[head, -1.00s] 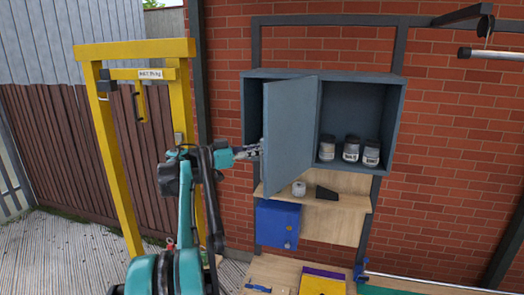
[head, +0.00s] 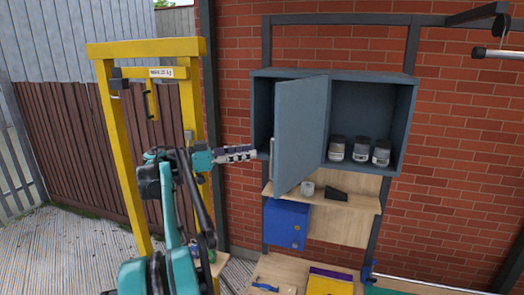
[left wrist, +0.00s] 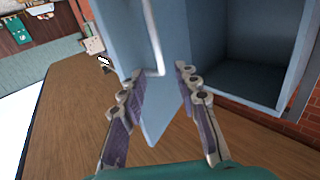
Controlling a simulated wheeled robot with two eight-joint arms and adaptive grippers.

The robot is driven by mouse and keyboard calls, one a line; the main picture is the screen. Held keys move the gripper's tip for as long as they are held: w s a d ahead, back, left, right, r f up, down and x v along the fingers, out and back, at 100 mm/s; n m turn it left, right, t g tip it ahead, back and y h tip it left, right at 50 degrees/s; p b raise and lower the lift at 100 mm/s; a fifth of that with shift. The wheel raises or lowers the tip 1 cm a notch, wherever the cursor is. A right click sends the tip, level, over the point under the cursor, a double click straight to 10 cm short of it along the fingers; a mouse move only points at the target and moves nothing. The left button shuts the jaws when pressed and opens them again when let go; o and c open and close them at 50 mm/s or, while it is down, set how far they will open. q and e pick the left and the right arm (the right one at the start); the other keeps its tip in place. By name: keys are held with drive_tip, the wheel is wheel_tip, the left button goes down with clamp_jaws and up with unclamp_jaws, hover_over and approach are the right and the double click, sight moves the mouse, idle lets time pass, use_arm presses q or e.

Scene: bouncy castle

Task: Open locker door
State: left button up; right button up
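The locker (head: 408,100) is a grey-blue wall cabinet on the brick wall. Its door (head: 301,130) stands partly open, swung out toward me, with the right compartment exposed. In the left wrist view the door (left wrist: 110,30) carries a pale bar handle (left wrist: 154,40). My left gripper (head: 254,153) is just left of the door's free edge, at handle height. In the left wrist view its fingers (left wrist: 155,85) are spread, with the door's lower corner showing between them and nothing gripped. Whether a finger touches the door is unclear. My right gripper is out of view.
Several labelled jars (head: 360,150) stand inside the locker. Below are a wooden shelf (head: 350,206) with a roll (head: 307,189) and a dark wedge (head: 335,194), and a blue box (head: 286,223). A yellow frame (head: 107,150) stands left of my arm.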

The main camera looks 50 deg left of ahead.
use_arm(q)
drive_tip(key=shift+v, duration=1.55)
